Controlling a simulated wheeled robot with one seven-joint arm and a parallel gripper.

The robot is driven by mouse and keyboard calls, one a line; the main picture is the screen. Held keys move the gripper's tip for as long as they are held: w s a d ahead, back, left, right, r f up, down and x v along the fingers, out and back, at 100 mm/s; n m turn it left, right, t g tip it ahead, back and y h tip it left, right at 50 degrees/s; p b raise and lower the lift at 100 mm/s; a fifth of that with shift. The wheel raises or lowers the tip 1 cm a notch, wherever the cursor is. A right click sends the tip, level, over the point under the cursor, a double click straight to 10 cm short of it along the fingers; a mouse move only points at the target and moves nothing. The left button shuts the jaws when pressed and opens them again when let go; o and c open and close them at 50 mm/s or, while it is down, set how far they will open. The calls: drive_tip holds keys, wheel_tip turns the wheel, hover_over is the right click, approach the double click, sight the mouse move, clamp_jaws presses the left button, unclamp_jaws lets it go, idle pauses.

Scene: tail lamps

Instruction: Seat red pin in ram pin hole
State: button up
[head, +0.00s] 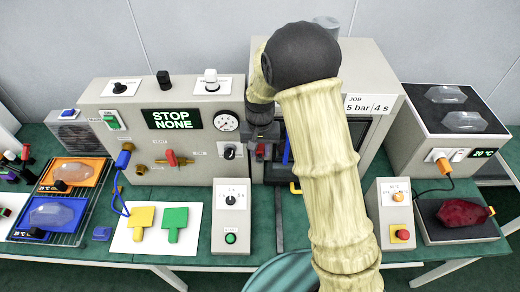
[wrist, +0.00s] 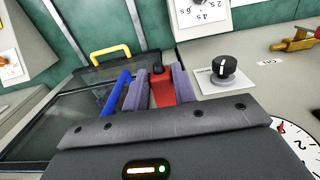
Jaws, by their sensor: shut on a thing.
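My gripper (wrist: 160,80) is shut on a red pin (wrist: 162,92), which sits between its two grey-purple fingers in the wrist view. The pin has a black end (wrist: 157,70). In the head view, my gripper (head: 262,148) is in front of the press cabinet (head: 372,85), at its left side, and the pin is mostly hidden by it. A blue bar (wrist: 113,97) stands just beside the left finger in the wrist view. The ram pin hole cannot be made out; my arm covers much of the press front.
A panel reading STOP NONE (head: 173,119) with a gauge (head: 227,121) and a black knob (wrist: 223,68) stands close beside my gripper. A yellow handle (wrist: 110,52) is on the press's dark glass door. Two control boxes stand in front. Yellow (head: 143,217) and green (head: 175,219) tags lie left.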

drive_tip(key=o, duration=1.1)
drive_tip(key=shift+r, duration=0.1)
wheel_tip(320, 180, up, 17)
drive_tip(key=b, duration=0.4)
drive_tip(key=shift+r, duration=0.15)
